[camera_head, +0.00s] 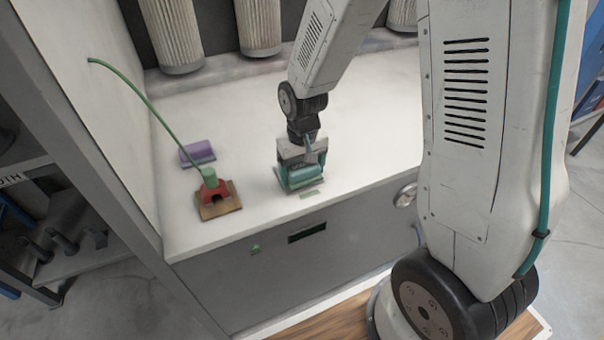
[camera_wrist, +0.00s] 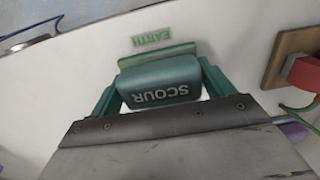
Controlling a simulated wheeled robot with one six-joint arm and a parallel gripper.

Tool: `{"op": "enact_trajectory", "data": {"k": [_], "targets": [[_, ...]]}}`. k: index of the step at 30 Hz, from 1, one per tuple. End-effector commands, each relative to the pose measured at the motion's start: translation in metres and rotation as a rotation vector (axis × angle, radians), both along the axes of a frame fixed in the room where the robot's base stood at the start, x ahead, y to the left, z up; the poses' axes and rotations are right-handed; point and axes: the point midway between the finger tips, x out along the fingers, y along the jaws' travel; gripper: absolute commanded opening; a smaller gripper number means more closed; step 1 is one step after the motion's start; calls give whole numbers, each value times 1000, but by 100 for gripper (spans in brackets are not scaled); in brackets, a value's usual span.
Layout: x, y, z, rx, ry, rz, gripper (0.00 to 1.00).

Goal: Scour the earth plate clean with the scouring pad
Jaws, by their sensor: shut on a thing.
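The scouring pad is a teal block (camera_head: 303,178) marked SCOUR. It also shows in the wrist view (camera_wrist: 160,84), between the two teal fingers of my gripper (camera_wrist: 158,92). My gripper (camera_head: 301,160) is shut on it, low over the white bench. A thin green strip (camera_wrist: 157,55) shows just past the block; I cannot tell whether it belongs to the pad or the plate. The earth plate seems to be under the pad and is mostly hidden. Its green EARTH label (camera_wrist: 153,38) lies on the bench just beyond. I cannot tell whether pad and plate touch.
Left of my gripper, a red clamp (camera_head: 216,193) with a green cable (camera_head: 137,94) sits on a brown board (camera_head: 221,209). A purple block (camera_head: 197,150) lies behind it. Pleated filter cylinders (camera_head: 258,24) hang at the back. The bench (camera_head: 372,120) is clear to the right.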

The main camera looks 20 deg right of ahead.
Motion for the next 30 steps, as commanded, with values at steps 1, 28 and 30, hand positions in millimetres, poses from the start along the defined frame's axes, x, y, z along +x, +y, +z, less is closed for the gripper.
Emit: {"op": "enact_trajectory", "data": {"k": [1,28,30], "targets": [[1,0,5,0,-3,0,45],[0,0,56,0,-1,-1,45],[0,0,56,0,-1,-1,45]]}}
